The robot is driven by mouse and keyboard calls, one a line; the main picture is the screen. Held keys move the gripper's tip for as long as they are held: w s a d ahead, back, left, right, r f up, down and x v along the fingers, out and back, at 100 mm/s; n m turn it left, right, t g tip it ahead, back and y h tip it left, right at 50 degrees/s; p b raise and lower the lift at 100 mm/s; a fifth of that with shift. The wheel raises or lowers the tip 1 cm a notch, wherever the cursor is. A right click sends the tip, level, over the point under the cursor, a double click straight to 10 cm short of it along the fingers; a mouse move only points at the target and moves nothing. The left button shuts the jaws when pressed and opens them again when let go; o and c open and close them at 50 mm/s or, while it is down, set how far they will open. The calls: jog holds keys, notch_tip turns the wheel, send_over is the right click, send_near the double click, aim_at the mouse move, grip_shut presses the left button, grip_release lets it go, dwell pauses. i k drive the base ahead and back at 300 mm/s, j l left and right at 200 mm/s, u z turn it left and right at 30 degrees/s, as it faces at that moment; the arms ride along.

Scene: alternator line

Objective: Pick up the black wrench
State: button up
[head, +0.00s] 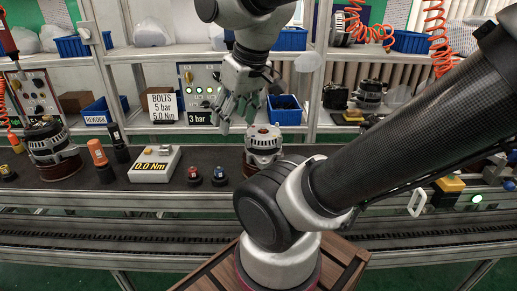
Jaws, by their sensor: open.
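A black upright tool (118,141), which may be the black wrench, stands on the dark bench top at the left, behind and right of an orange-topped tool (97,153). It is small in view, so I cannot be sure that it is the wrench. My gripper (237,112) points down, open, with nothing seen between its fingers. It is above the bench, near an alternator (263,145), and well to the right of the black tool.
A torque display reading 0.0 Nm (155,164) lies right of the black tool. Two small knobs, red (193,176) and blue (219,176), stand further right. Another alternator (50,150) is at the far left. A 3 bar panel (201,92) and blue bins (284,110) stand behind.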

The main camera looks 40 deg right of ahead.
aim_at(113, 128)
jog(key=i+j+z, duration=0.1)
jog(key=z, duration=0.35)
jog(key=i+j+z, duration=0.1)
jog(key=j+z, duration=0.2)
jog(key=z, duration=0.15)
jog(key=i+j+z, duration=0.2)
jog(key=j, duration=0.5)
jog(key=j+z, duration=0.2)
jog(key=j, duration=0.45)
jog(key=i+j+z, duration=0.15)
jog(key=j, duration=1.45)
